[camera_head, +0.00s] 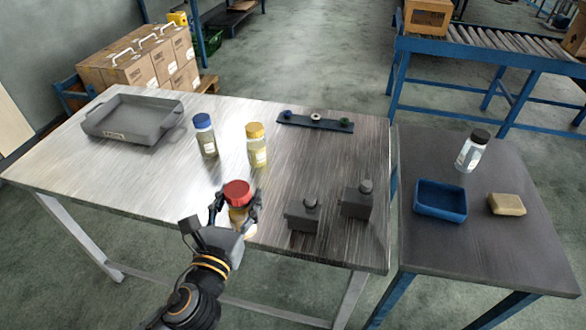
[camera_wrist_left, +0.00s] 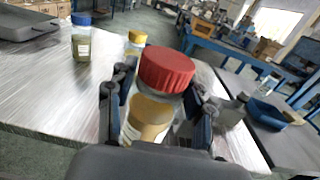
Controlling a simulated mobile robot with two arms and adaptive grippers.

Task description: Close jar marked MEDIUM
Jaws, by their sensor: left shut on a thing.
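My left gripper (camera_head: 235,208) is shut around the body of a clear jar with a red lid (camera_head: 237,189), at the table's front edge. In the left wrist view this red-lidded jar (camera_wrist_left: 150,115) stands between the fingers, amber contents or label showing, the lid on its top. Whether the lid is tight cannot be told. Behind it on the table stand a jar with a yellow lid (camera_head: 257,153) and a jar with a blue lid (camera_head: 206,142), both upright. No label is readable, so I cannot tell which is marked MEDIUM. My right gripper is out of view.
A grey tray (camera_head: 128,119) lies at the table's left. A dark bar (camera_head: 315,121) with small round parts lies at the back, and two dark blocks (camera_head: 303,216) stand right of the gripper. The side table holds a black-lidded jar (camera_head: 470,154), blue bin (camera_head: 440,207) and tan block (camera_head: 507,204).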

